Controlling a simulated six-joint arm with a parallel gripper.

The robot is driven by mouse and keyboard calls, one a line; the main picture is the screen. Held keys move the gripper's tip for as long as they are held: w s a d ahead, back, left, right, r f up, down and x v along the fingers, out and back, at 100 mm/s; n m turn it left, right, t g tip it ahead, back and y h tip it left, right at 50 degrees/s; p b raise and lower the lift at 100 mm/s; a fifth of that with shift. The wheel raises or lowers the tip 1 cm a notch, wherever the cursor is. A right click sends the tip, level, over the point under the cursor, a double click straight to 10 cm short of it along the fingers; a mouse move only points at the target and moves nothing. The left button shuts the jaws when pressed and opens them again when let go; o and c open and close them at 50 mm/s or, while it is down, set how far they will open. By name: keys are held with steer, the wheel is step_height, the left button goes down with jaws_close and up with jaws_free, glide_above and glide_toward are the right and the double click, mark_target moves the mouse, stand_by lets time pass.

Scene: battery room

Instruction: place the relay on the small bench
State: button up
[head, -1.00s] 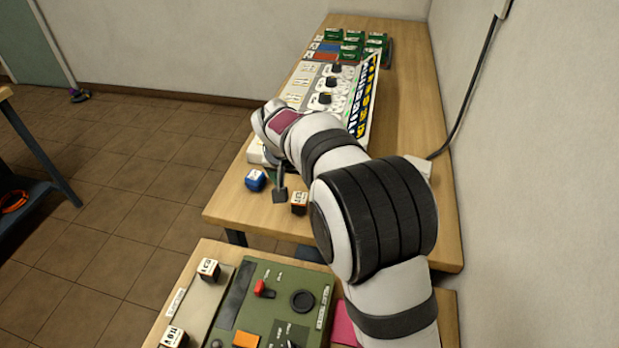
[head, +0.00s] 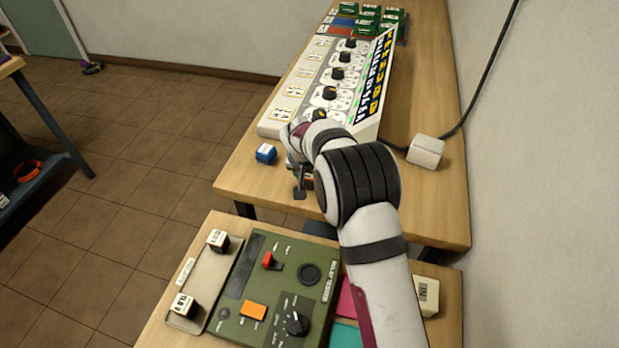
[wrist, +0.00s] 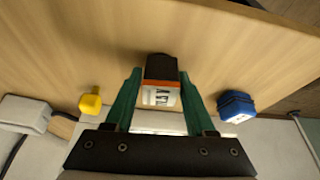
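A relay (wrist: 161,92), black with an orange band and a white labelled face, stands on the long wooden bench (head: 240,184). In the wrist view it sits between the two green fingers of my gripper (wrist: 160,78), with hardly any gap at either side. I cannot tell whether the fingers press on it.
A blue block (head: 266,154) lies left of my gripper, and a yellow piece (wrist: 90,101) shows in the wrist view. A switch panel (head: 290,102) and a white box (head: 426,151) stand behind. The front bench holds a green tester (head: 262,290) and a tray (head: 203,272) with two blocks.

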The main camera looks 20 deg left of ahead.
jaws_close()
steer(key=shift+r, duration=0.1)
steer(key=r, duration=0.4)
steer(key=shift+d+r, duration=0.2)
steer(key=shift+d, duration=0.1)
steer(key=s+d+r, duration=0.1)
steer(key=d+r, duration=0.6)
steer(key=d, duration=0.4)
steer(key=s+d+r, duration=1)
steer(key=s+d, duration=0.4)
steer(key=s, duration=0.2)
steer(key=w+a+f, duration=0.5)
steer(key=w+a, duration=0.2)
steer(key=w, duration=0.1)
steer(key=w+a+f, duration=0.5)
steer(key=w+a, duration=0.2)
steer(key=w, duration=0.1)
steer(key=shift+f, duration=0.3)
